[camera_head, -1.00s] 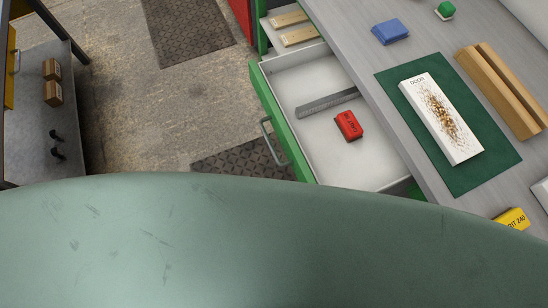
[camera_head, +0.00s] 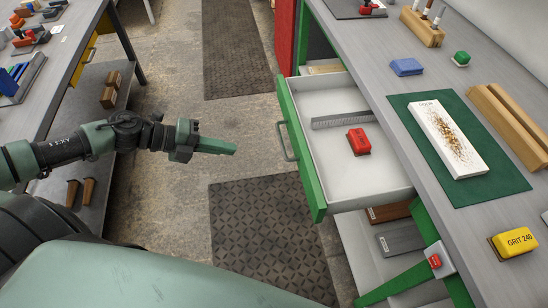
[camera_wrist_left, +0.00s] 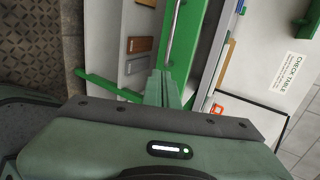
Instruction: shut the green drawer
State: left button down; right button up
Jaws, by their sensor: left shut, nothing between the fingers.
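The green drawer stands pulled out from the bench, its green front (camera_head: 299,150) facing left with a metal bar handle (camera_head: 286,141). Inside its pale tray lie a red block (camera_head: 358,141) and a grey metal strip (camera_head: 341,120). My left gripper (camera_head: 234,149) is shut and empty, pointing right, in the air left of the handle with a gap between. In the left wrist view my closed fingers (camera_wrist_left: 162,90) show in front of the drawer's green front (camera_wrist_left: 187,40) and handle (camera_wrist_left: 174,35). My right gripper is in no view.
On the bench, a white board (camera_head: 447,138) lies on a green mat (camera_head: 503,180), near a blue block (camera_head: 406,67) and a yellow block (camera_head: 516,242). Boards (camera_head: 398,238) lie on a shelf below. Floor left of the drawer is clear, with a dark mat (camera_head: 270,225).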

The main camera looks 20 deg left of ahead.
pick_arm(q)
jog(key=r+p+x, duration=0.1)
jog(key=x, duration=1.2)
jog(key=shift+w+d+p, duration=0.2)
jog(key=shift+p, duration=0.2)
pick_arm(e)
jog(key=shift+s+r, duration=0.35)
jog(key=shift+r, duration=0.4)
pick_arm(q)
jog(key=shift+d+r, duration=0.1)
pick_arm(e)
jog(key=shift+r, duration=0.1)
